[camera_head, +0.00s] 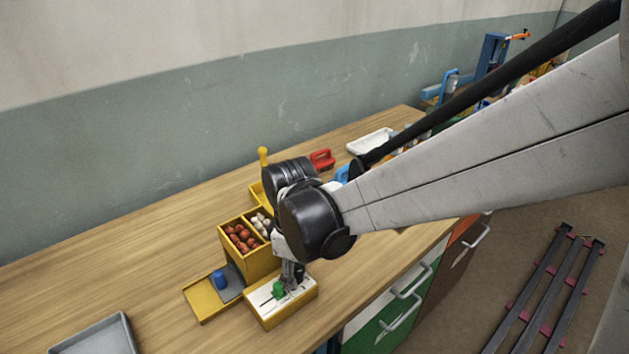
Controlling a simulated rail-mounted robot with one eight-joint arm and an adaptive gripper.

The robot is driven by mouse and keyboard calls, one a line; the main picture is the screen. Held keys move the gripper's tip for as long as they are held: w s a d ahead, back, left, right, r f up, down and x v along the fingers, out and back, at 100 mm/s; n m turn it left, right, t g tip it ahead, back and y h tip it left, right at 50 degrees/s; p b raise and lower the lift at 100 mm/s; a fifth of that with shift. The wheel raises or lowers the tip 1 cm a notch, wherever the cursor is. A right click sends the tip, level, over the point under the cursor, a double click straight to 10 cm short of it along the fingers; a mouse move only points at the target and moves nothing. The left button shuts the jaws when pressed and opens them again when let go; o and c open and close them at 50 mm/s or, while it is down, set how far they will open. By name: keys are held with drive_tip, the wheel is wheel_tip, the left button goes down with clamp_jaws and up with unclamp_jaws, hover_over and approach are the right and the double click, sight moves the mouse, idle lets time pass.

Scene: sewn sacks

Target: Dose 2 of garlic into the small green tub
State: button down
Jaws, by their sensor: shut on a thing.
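A yellow bin (256,264) stands on the wooden bench with two compartments. One holds several red-brown bulbs (242,238), the other white garlic (262,224), partly behind my arm. In front is a yellow box with a white top (300,296) with dark lines on it. A small green piece (278,289) stands on that top; I cannot tell if it is a knob or a tub. My gripper (287,283) points down over the white top and is shut at the green piece. Its fingertips are small and partly hidden. No other small green tub is clearly visible.
A blue knob (220,279) sits on a grey plate by a yellow tray (203,301), left of the box. A grey tray (97,339) lies at the lower left. A red-handled item (321,159) and a white tray (370,142) stand behind.

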drive_tip(key=shift+m, duration=0.3)
drive_tip(key=c, duration=1.4)
unclamp_jaws()
